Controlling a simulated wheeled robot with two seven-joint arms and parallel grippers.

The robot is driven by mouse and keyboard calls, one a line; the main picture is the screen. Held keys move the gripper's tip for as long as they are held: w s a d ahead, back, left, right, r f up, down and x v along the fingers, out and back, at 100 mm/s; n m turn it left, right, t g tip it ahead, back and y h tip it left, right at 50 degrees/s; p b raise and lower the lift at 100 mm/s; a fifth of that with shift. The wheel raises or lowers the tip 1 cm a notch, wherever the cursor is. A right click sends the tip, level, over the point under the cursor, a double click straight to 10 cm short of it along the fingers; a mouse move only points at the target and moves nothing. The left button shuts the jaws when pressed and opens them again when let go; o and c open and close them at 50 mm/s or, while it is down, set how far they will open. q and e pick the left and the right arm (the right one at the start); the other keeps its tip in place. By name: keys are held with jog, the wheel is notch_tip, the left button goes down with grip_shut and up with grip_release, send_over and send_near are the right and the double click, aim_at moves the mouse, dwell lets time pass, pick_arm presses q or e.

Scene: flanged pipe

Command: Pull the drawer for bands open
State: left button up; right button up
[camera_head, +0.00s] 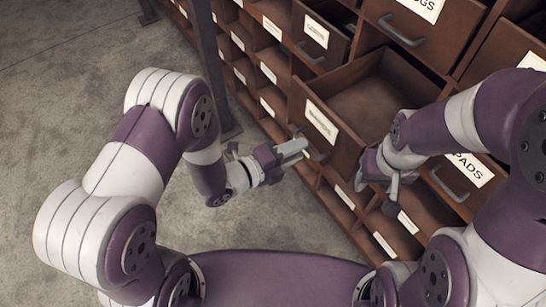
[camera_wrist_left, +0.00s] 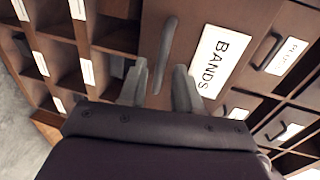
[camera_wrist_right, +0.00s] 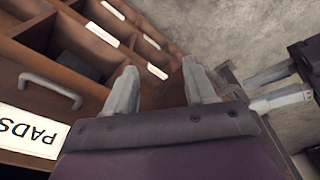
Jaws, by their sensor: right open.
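The bands drawer is a brown wooden drawer (camera_head: 370,98) that stands pulled out in the head view, and its visible inside looks empty. Its white label (camera_head: 320,121) reads BANDS in the left wrist view (camera_wrist_left: 219,61). My left gripper (camera_head: 302,148) is at the drawer's front. Its fingers (camera_wrist_left: 160,88) are apart, on either side of the lower end of the grey handle (camera_wrist_left: 167,45), with gaps beside it. My right gripper (camera_head: 384,180) is open near the drawer's right side. Its fingers (camera_wrist_right: 160,88) have brown wood beyond them; contact cannot be told.
The PADS drawer (camera_head: 462,176) is below my right forearm, with its handle (camera_wrist_right: 50,88) left of the right fingers. Another drawer stands partly out behind (camera_head: 318,35). Open cubbies with white labels (camera_head: 268,72) lie left and below. Bare concrete floor (camera_head: 60,100) is at left.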

pick_arm(q)
jog(key=v, duration=0.9)
jog(key=shift+a, duration=0.1)
